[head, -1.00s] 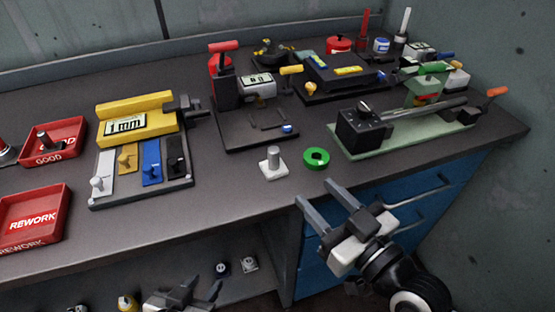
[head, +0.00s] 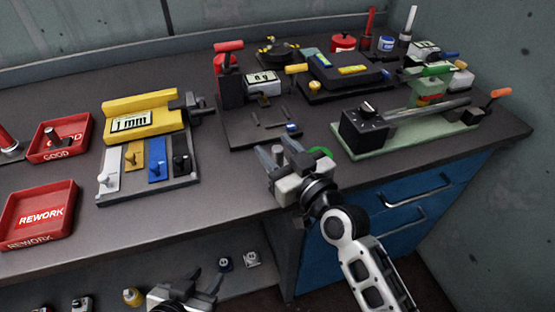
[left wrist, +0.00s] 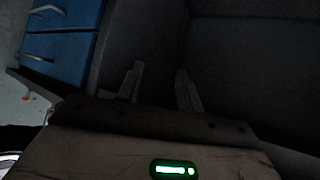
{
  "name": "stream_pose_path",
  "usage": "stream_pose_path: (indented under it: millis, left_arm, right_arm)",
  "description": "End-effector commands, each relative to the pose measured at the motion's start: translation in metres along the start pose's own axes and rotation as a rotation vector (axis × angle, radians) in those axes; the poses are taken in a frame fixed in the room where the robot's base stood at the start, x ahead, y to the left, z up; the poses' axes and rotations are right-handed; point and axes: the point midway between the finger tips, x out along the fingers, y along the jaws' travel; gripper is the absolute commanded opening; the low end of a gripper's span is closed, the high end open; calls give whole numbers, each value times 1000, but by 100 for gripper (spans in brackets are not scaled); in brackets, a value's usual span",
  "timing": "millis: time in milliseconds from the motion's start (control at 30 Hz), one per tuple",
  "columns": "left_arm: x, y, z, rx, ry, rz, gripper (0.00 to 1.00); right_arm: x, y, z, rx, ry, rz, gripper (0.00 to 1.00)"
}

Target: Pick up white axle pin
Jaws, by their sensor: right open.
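The white axle pin (head: 277,153), a pale upright cylinder, stands near the front of the bench. Its square base is mostly hidden behind my right gripper. My right gripper (head: 274,149) is open, with its fingers on either side of the pin; I cannot tell whether they touch it. A green ring (head: 320,152) lies just right of it, partly hidden by the gripper. My left gripper (head: 205,280) is open and empty, low in front of the shelf under the bench. Its spread fingers also show in the dark left wrist view (left wrist: 160,88).
A yellow gauge (head: 145,105) with a tray of coloured slots stands to the left. Red bins marked GOOD (head: 60,155) and REWORK (head: 40,240) are further left. A dark fixture (head: 245,130) stands behind the pin, and a green-based fixture (head: 370,155) to the right.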

Motion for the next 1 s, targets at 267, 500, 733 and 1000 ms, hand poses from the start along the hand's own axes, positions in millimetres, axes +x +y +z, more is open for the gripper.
stream_pose_path:
  millis: [267,500,733,1000]
  left_arm:
    - [0,0,0,1,0,0,36]
    - [0,0,0,1,0,0,36]
    - [-2,0,-4,2,-1,0,36]
    - [-18,-5,-20,14,-21,-21,36]
  right_arm:
    - [2,0,0,-1,0,0,34]
    - [2,0,-1,0,3,1,0]
    - [2,0,-6,0,3,1,0]
    - [2,1,-51,-2,4,1,0]
